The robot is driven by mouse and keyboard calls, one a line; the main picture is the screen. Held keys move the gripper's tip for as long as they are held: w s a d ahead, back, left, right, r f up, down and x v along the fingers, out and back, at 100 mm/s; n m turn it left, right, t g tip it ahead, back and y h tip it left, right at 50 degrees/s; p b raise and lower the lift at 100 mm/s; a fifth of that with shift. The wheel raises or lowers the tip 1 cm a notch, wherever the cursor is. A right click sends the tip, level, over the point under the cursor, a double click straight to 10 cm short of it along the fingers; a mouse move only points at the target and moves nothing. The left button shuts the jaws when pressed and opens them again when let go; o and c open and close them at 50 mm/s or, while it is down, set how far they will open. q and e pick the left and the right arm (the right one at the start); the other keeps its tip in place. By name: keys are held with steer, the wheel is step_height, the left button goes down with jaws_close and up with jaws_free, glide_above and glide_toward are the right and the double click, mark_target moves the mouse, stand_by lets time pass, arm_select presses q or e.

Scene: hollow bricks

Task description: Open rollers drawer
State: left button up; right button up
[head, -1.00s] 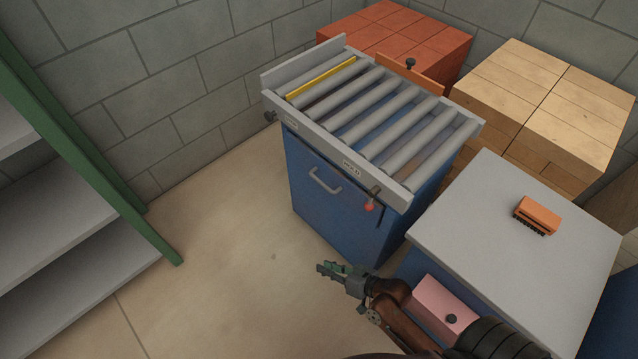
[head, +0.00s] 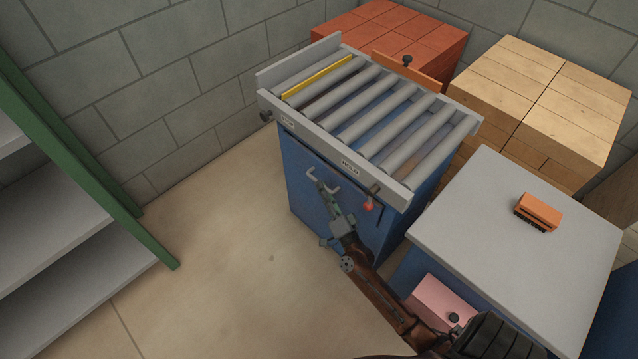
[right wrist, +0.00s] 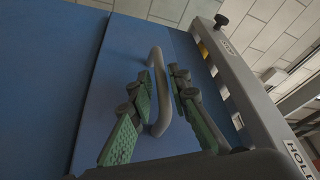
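The rollers drawer has a blue front (head: 300,152) under the grey roller top (head: 380,110) and looks closed. Its grey bar handle (head: 338,188) is partly covered by my right gripper (head: 324,187). In the right wrist view the handle (right wrist: 158,92) stands between the two green-padded fingers of my right gripper (right wrist: 160,82). The fingers are spread on either side of it, with a gap visible at least on the right. Whether the left finger touches the bar is unclear. My left gripper is in neither view.
A red-tipped lever (head: 369,206) sits just right of the handle. Green-framed shelves (head: 80,265) are at the left. The floor in front is clear.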

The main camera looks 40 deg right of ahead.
steer(key=shift+x, duration=1.25)
steer(key=shift+c, duration=0.5)
jaws_close()
